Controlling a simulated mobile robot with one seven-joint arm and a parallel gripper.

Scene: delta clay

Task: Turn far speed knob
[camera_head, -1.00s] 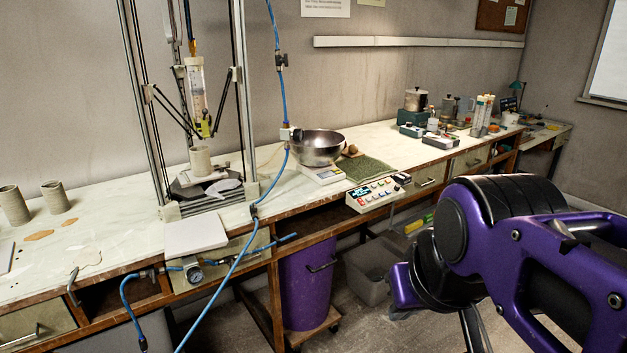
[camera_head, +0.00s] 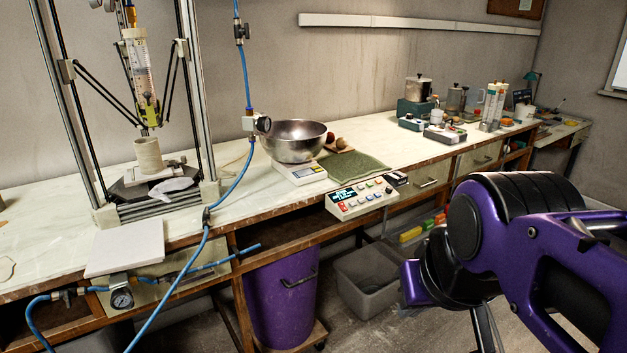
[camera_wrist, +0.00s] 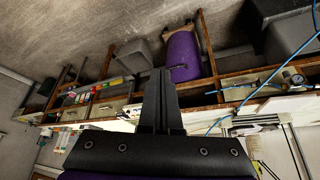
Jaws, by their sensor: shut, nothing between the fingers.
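No knob labelled as the far speed knob can be made out. A white control box (camera_head: 361,197) with a small display and several coloured buttons or knobs sits at the bench's front edge. Farther along the bench are grey boxes with small controls (camera_head: 444,133), too small to read. My gripper (camera_wrist: 160,76) shows in the wrist view with its two dark fingers together and empty, apart from everything. In the head view my purple arm fills the lower right, well in front of the bench, and the fingers are not clearly visible.
The long bench (camera_head: 235,190) carries a delta printer frame (camera_head: 195,90), a steel bowl (camera_head: 295,140) on a scale and a green cloth (camera_head: 352,165). A blue hose (camera_head: 205,230) hangs at its front. A purple bin (camera_head: 280,300) and grey tub (camera_head: 368,280) stand below. Open floor lies in front.

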